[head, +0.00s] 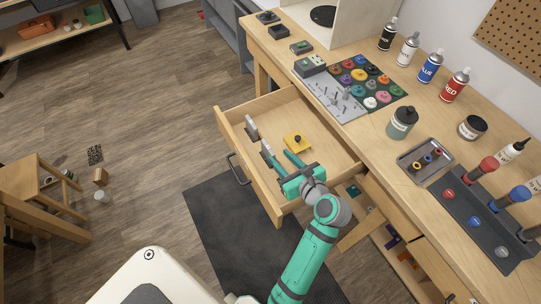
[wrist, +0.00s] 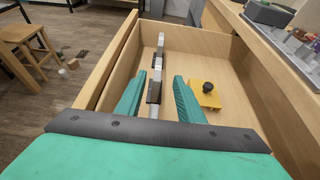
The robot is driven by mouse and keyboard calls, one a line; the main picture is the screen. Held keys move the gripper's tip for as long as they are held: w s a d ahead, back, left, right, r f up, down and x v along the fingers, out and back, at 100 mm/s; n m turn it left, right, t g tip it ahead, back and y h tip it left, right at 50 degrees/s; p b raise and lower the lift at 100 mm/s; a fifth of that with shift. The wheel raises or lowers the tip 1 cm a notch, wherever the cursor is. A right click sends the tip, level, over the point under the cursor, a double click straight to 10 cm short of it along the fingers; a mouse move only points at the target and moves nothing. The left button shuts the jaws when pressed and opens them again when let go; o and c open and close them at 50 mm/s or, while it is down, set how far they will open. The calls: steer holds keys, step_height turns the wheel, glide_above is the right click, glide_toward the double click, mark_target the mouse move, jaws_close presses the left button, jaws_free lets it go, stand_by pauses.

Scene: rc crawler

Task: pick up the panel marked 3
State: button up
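A yellow plate with a black knob (head: 294,145) lies in the open drawer (head: 281,104). It also shows in the wrist view (wrist: 203,99), just right of my right finger. No number 3 is readable on it or on anything else, so I cannot tell which thing is the panel marked 3. My gripper (head: 277,151) is open over the near part of the drawer, pointing inward. In the wrist view, a pale bar with dark blocks (wrist: 157,63) appears between my fingers (wrist: 159,76). I cannot tell whether they touch it.
The drawer's walls (wrist: 112,55) stand close around my gripper. The workbench (head: 365,125) on the right holds paint bottles, a pad of coloured discs and a tray (head: 447,178). A lower drawer (head: 385,225) is also open. A wooden stool (head: 40,190) stands left on open floor.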

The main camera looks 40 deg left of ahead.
mark_target(269, 148)
steer(key=shift+f+x, duration=0.2)
steer(key=shift+x, duration=3.2)
steer(key=shift+s, duration=0.1)
jaws_close()
